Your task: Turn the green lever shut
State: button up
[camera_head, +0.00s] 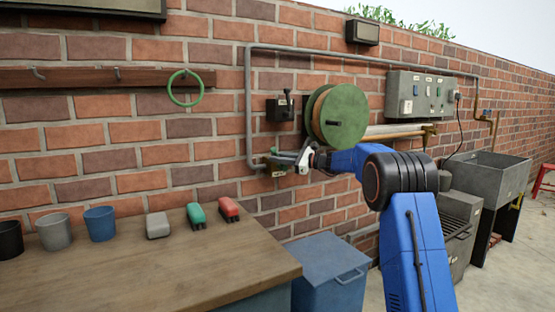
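My blue arm reaches to the brick wall in the head view. My gripper (282,160), with pale and dark parts, is at the low end of the grey pipe (249,110), beside a small fitting (278,173). A little green shows among the fingers there, which may be the lever, but it is mostly hidden and too small to make out. I cannot tell whether the fingers touch it, are open or are shut.
A green reel (345,117) and a grey control box (418,97) are on the wall near my arm. A wooden workbench (150,270) holds cups and small blocks at the left. A blue bin (328,262) stands below; a sink (492,172) is at the right.

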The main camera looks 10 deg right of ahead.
grip_shut()
jog(key=a+f+n+h, duration=0.1)
jog(key=n+h, duration=0.1)
jog(key=f+n+h, duration=0.1)
jog(key=n+h, duration=0.1)
jog(key=s+a+f+n+g+h, duration=0.1)
jog(key=f+n+h, duration=0.1)
jog(key=shift+a, duration=0.3)
jog(key=shift+f+n+h, duration=0.6)
jog(key=shift+n+h, duration=0.1)
jog(key=shift+h, duration=0.1)
